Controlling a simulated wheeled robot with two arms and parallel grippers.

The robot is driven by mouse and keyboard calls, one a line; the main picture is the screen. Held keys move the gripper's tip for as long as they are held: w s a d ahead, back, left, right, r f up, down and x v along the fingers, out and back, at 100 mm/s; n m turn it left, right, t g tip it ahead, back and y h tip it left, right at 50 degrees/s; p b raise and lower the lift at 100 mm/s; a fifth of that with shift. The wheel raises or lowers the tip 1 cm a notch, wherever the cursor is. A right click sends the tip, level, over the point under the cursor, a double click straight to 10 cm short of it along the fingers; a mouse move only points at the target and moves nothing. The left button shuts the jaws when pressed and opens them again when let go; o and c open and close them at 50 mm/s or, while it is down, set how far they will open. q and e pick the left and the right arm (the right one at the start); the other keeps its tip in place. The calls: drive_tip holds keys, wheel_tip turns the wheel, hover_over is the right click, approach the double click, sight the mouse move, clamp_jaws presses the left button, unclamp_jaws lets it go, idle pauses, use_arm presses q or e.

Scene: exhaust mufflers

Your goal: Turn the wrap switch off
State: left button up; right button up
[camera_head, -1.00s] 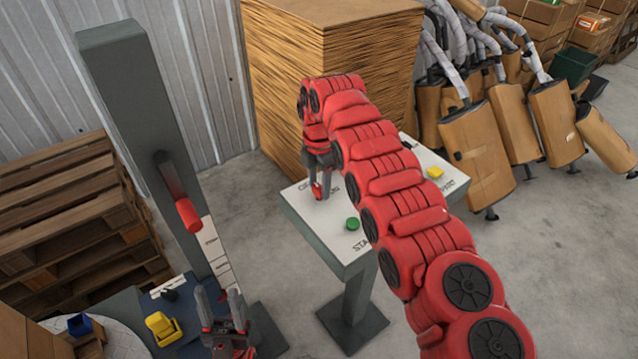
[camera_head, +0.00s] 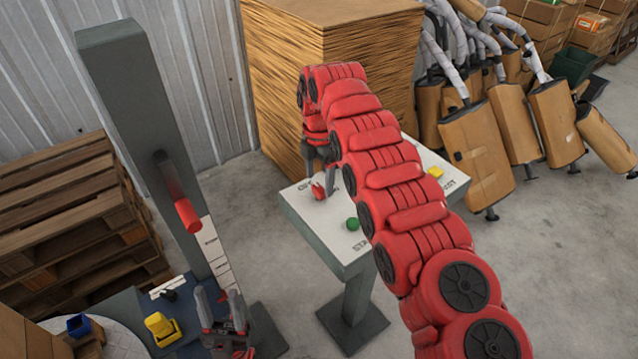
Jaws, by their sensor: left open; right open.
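The control panel (camera_head: 362,240) is a white-topped stand with a green button (camera_head: 352,224), a yellow control (camera_head: 436,172) and a small red part (camera_head: 318,191) near its left corner. Its lettering is partly covered, so I cannot tell which control is the wrap switch. My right gripper (camera_head: 322,178) is open, pointing down just above the panel beside the red part; whether they touch is unclear. My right arm hides the panel's middle. My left gripper (camera_head: 219,297) is open and empty at lower left, near the grey column.
The grey column (camera_head: 135,110) carries a lever with a red handle (camera_head: 188,215). A yellow part (camera_head: 162,328) and a black part (camera_head: 169,295) sit near its foot. Wooden pallets (camera_head: 75,225) stand left, a cardboard stack (camera_head: 330,60) behind, wrapped mufflers (camera_head: 480,150) at right.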

sight(319, 188)
wheel_tip(319, 188, up, 15)
drive_tip(key=p, duration=1.3)
drive_tip(key=shift+r, duration=0.15)
drive_tip(key=shift+s, duration=0.1)
